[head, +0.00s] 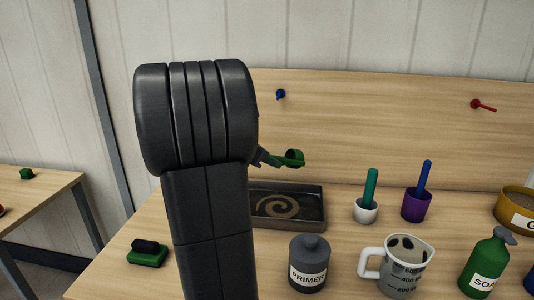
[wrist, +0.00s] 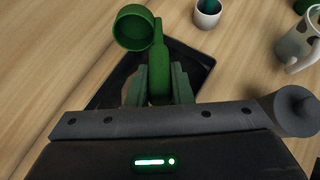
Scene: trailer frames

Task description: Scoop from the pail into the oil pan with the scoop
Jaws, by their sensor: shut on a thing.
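The green scoop (head: 292,157) is held above the black oil pan (head: 318,222); its round cup (wrist: 134,30) shows a green inside with no contents that I can make out. My gripper (wrist: 160,80) is shut on the scoop's handle; in the head view only its tip (head: 265,157) shows past my arm. The oil pan has a tan spiral on its dark floor, and it also shows under the scoop in the wrist view (wrist: 200,66). A yellow-brown round container (head: 508,207), possibly the pail, is cut off at the right edge; its label shows only in part.
A grey PRIMER can (head: 309,265), a measuring jug (head: 402,268) and a green soap bottle (head: 485,265) stand along the front. A white cup (head: 366,212) and a purple cup (head: 415,206) stand right of the pan. A green-and-black block (head: 147,254) lies left.

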